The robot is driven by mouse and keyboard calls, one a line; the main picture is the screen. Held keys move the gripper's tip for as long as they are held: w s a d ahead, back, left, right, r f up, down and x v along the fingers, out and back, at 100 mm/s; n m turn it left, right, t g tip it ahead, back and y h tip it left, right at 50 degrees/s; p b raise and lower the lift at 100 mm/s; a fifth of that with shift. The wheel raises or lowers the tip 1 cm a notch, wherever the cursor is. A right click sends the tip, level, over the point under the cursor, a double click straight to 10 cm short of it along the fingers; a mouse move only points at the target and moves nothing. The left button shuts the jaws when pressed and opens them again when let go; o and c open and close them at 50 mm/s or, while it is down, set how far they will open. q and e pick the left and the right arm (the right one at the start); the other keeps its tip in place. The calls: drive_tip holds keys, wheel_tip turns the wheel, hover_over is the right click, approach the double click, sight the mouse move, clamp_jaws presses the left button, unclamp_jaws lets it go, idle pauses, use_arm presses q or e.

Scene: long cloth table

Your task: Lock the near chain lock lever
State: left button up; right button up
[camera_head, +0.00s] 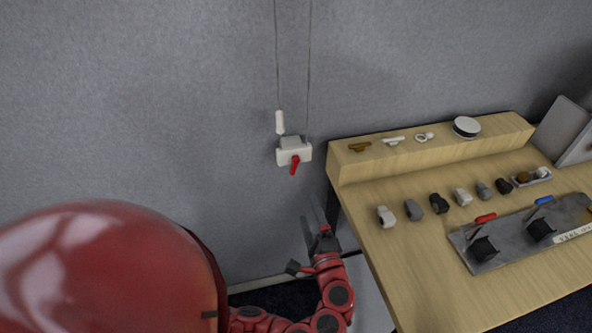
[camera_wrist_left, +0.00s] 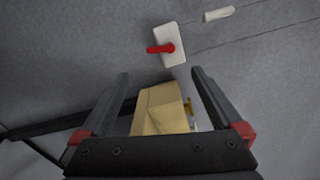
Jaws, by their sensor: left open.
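A white lock box (camera_head: 304,153) with a red lever (camera_head: 294,166) is on the grey wall, below two thin hanging lines. The lever points down and slightly left. In the left wrist view the white box (camera_wrist_left: 173,37) and red lever (camera_wrist_left: 160,48) show beyond the fingertips, with a gap. My left gripper (camera_head: 313,212) is open and empty, below the box and left of the table, fingers pointing up; its two fingers (camera_wrist_left: 160,75) are well apart in the wrist view. A white pull piece (camera_head: 279,122) hangs on the left line. My right gripper is not in view.
The wooden table (camera_head: 385,268) is right of my left arm. Its raised shelf (camera_head: 345,170) carries several small fittings. Several knobs and a grey plate (camera_head: 505,245) with a red handle (camera_head: 485,218) and a blue handle (camera_head: 544,200) lie on the table. The wall left of the box is clear.

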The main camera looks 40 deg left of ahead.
sight(293, 168)
use_arm(q)
drive_tip(key=p+x, duration=0.4)
drive_tip(key=x, duration=0.9)
drive_tip(key=shift+w+r, duration=0.1)
drive_tip(key=shift+r, duration=0.05)
drive_tip(key=shift+w+a, duration=0.4)
drive_tip(key=shift+a, duration=0.1)
drive_tip(key=shift+c, duration=0.2)
